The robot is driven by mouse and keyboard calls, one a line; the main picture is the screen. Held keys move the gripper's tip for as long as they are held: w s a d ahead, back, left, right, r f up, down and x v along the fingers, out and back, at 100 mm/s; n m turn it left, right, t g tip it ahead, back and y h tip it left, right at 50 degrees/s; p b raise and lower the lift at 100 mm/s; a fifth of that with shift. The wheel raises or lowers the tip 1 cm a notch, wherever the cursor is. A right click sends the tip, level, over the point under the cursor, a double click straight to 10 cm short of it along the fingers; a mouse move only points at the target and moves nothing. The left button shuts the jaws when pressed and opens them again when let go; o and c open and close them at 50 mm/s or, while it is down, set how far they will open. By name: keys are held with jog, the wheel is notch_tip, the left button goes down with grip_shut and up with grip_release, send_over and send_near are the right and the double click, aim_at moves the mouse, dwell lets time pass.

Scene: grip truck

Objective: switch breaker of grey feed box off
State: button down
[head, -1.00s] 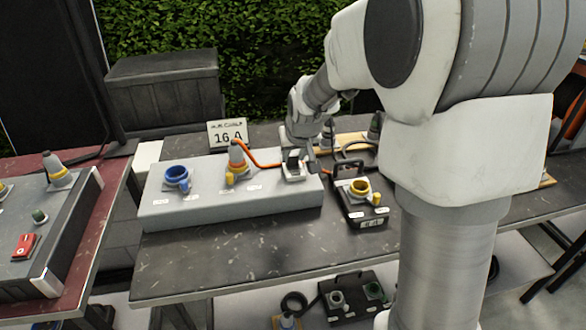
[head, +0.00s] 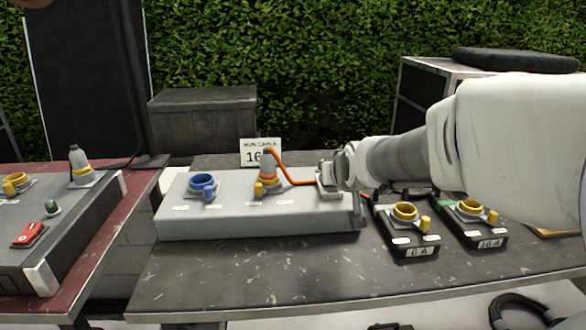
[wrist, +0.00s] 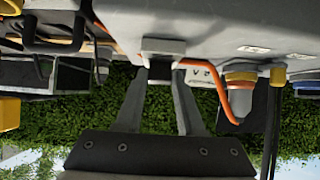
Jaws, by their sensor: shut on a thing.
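The long grey feed box (head: 260,222) lies on the dark table, with a blue socket and an orange-grey plug on top. Its breaker (head: 328,185) is at the right end, a pale base mostly hidden behind my gripper (head: 338,172). In the wrist view, which is upside down, the breaker base (wrist: 163,46) sits on the grey box and its dark lever (wrist: 160,70) lies between my fingertips (wrist: 162,80). My gripper is shut on the lever. Whether the lever is up or down is not clear.
An orange cable (head: 295,182) runs from the plug (head: 268,170) to near my gripper. A 16 A sign (head: 260,152) stands behind the box. Two small black boxes with yellow sockets (head: 405,212) (head: 470,206) are close on the right. The front table strip is clear.

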dwell(0.4)
jog(key=c, duration=0.5)
grip_release()
jog(key=p+v, duration=0.4)
jog(key=v, duration=1.3)
jog(key=shift+s+p, duration=0.25)
jog(key=shift+p, duration=0.05)
